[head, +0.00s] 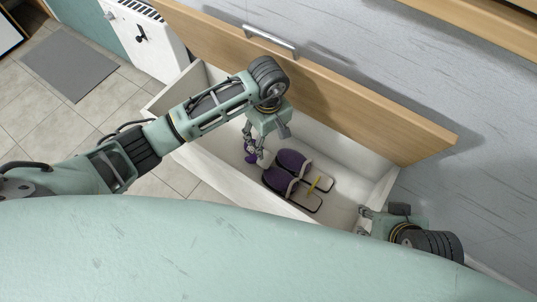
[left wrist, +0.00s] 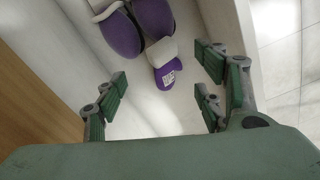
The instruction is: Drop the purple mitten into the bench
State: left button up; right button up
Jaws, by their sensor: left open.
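The purple mitten (left wrist: 168,75) has a white cuff and a pale label, and lies on the bench's floor in the left wrist view. In the head view its purple part (head: 249,155) shows beside my left gripper, partly covered by the fingers. The bench (head: 222,158) is a white box with its wooden lid (head: 330,90) raised. My left gripper (head: 253,146) is inside the bench, above the floor. In the left wrist view its fingers (left wrist: 160,100) are spread and empty, with the mitten beyond them. My right gripper (head: 365,212) is at the bench's right end; its opening is unclear.
A pair of purple slippers (head: 291,160) lies in the bench next to the mitten. A thin yellow thing (head: 316,184) lies by the slippers. A white cabinet (head: 145,35) stands left of the bench. A grey mat (head: 68,68) lies on the tiled floor.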

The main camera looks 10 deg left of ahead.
pick_arm(q)
notch_tip(320, 180, up, 7)
dwell(0.3)
jog(key=shift+f, duration=0.15)
dwell(0.3)
